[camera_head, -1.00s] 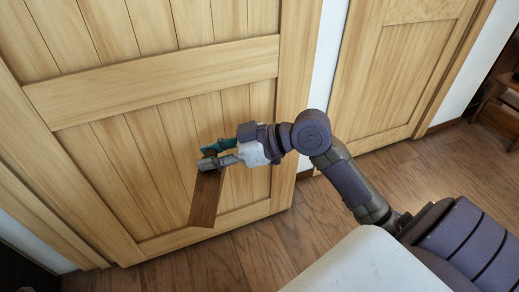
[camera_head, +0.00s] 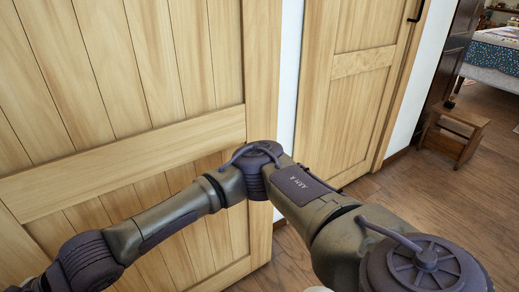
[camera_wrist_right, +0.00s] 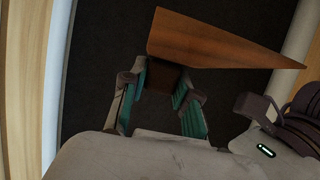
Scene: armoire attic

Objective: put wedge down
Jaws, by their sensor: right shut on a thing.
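The wedge (camera_wrist_right: 215,42) is a brown wooden piece that tapers to a point at the right in the right wrist view. My right gripper (camera_wrist_right: 164,78) has its teal-padded fingers on either side of the wedge's thick end and is shut on it. The wedge is held in front of a dark surface; I cannot tell how far it is from that surface. In the head view my right arm runs out of the picture at the lower left, so its gripper and the wedge are not seen there. My left gripper is in neither view.
A large light-wood door (camera_head: 120,165) fills the left of the head view, close to my right arm. A second wooden door (camera_head: 345,95) stands to its right. A small wooden step stool (camera_head: 455,135) and a bed (camera_head: 492,55) are at the far right. Wooden floor (camera_head: 400,190) is clear there.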

